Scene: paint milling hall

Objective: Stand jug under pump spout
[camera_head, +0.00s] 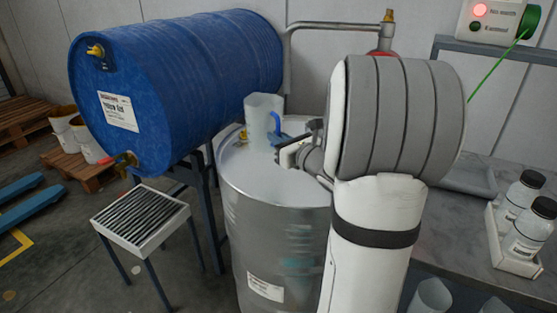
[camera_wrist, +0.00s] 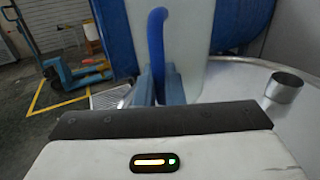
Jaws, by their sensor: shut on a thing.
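A translucent pale jug (camera_head: 261,112) with a blue handle (camera_head: 279,122) is upright over the far part of a silver drum's lid (camera_head: 265,174). I cannot tell whether its base touches the lid. My gripper (camera_head: 290,153) is at the handle, shut on it. In the wrist view the jug (camera_wrist: 190,50) and its blue handle (camera_wrist: 156,45) stand straight ahead, the handle between the fingers (camera_wrist: 160,88). A grey bent pipe (camera_head: 335,25) runs behind, its downward end (camera_head: 286,82) just right of the jug's rim. Whether this is the pump spout is unclear.
A blue drum (camera_head: 175,85) lies on a stand close left of the jug. A grated tray table (camera_head: 143,218) stands at lower left. A bench (camera_head: 475,215) with dark-capped bottles (camera_head: 523,192) is at right. A short metal cup or stub (camera_wrist: 285,86) is on the lid.

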